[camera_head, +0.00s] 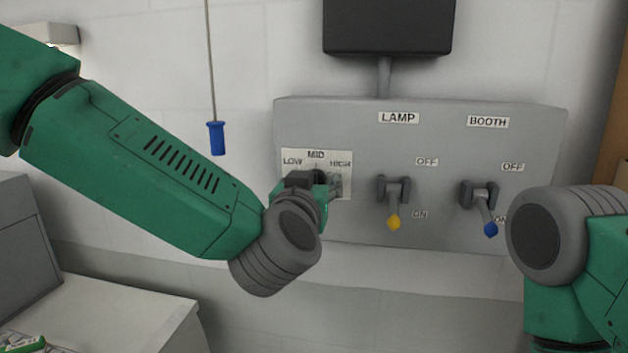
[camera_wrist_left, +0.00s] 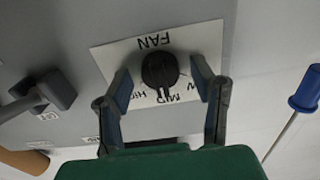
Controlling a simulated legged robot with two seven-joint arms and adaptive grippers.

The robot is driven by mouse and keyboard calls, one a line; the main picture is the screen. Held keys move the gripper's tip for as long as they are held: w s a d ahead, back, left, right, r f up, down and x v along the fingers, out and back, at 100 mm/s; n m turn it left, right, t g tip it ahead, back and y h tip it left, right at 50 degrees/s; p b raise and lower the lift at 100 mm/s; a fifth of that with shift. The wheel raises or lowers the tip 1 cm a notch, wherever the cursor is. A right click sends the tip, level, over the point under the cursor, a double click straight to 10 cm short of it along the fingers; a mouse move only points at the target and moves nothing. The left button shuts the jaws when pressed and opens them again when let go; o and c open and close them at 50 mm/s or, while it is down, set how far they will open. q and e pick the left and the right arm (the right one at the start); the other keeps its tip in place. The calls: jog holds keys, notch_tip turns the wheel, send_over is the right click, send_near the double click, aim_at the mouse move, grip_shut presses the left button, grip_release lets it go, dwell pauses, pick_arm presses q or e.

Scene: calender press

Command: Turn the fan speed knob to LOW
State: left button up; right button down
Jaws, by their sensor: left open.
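The fan knob (camera_wrist_left: 158,69) is round and black, on a white plate (camera_wrist_left: 208,38) marked FAN, seen upside down in the left wrist view. Its narrow pointer end appears to face MID. My left gripper (camera_wrist_left: 162,82) is open, with one finger on each side of the knob; contact is not clear. In the head view, my left gripper (camera_head: 318,186) is in front of the label plate (camera_head: 292,158) with LOW, MID and HIGH, and hides most of the knob. My right arm is at the right edge, its gripper out of view.
The grey panel (camera_head: 350,125) also carries a LAMP switch (camera_head: 394,190) with a yellow tip and a BOOTH switch (camera_head: 478,196) with a blue tip. A blue-handled pull cord (camera_head: 216,138) hangs left of the panel. A dark box (camera_head: 388,25) is above.

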pick_arm(q)
jog(key=c, duration=1.1)
jog(key=shift+n, duration=0.3)
jog(key=n+b, duration=0.3)
jog(key=n, duration=0.2)
jog(key=shift+a+f, duration=0.1)
jog(key=n+b, duration=0.3)
jog(key=n, duration=0.3)
jog(key=shift+b, duration=0.3)
jog(key=shift+n, duration=0.3)
jog(key=o, duration=1.1)
jog(key=shift+a, duration=0.1)
